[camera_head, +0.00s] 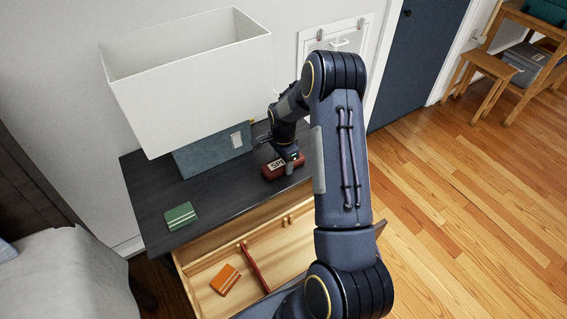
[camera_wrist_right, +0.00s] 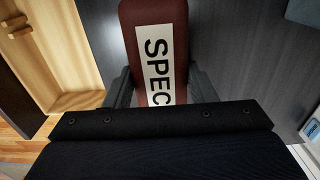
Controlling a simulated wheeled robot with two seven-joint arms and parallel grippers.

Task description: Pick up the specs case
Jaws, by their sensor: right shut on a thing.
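The specs case (camera_head: 273,172) is dark red with a white label. It lies on the dark top of the nightstand, near its right side. In the right wrist view the case (camera_wrist_right: 129,22) runs between the two fingers, and its label reads "SPEC". My right gripper (camera_head: 289,166) is shut on the case, one finger on each side of it; it also shows in the right wrist view (camera_wrist_right: 155,88). I cannot tell whether the case is touching the top or just above it. My left gripper is not in view.
The nightstand (camera_head: 151,190) has an open drawer (camera_head: 215,258) in front, holding an orange box (camera_head: 225,280) and a red divider (camera_head: 254,267). A green box (camera_head: 180,215) lies on the top. A large lamp with a white shade (camera_head: 190,85) stands behind. A bed (camera_head: 70,285) is at left.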

